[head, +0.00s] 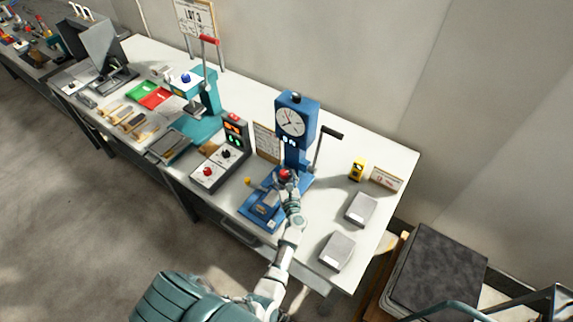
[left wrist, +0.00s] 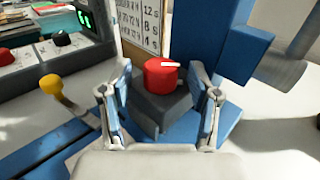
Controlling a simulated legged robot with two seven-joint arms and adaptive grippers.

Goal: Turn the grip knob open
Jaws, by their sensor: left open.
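The grip knob is a red cylinder with a pale mark on its top; it sits on a dark grey block of the blue machine, and I see the red knob (left wrist: 160,76) in the left wrist view. In the head view the red knob (head: 286,174) shows at the foot of the blue machine (head: 291,122) with a dial. My left gripper (left wrist: 166,90) is open, with one finger on each side of the knob and gaps between. In the head view my left gripper (head: 287,186) partly covers the machine's base. My right gripper is not in view.
A yellow-tipped lever (left wrist: 52,86) stands left of the gripper. A control box (head: 221,160) with lit displays and a calendar card (head: 267,142) are close by. A black-handled lever (head: 328,134) rises at the machine's right. Grey blocks (head: 361,209) lie on the right of the table.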

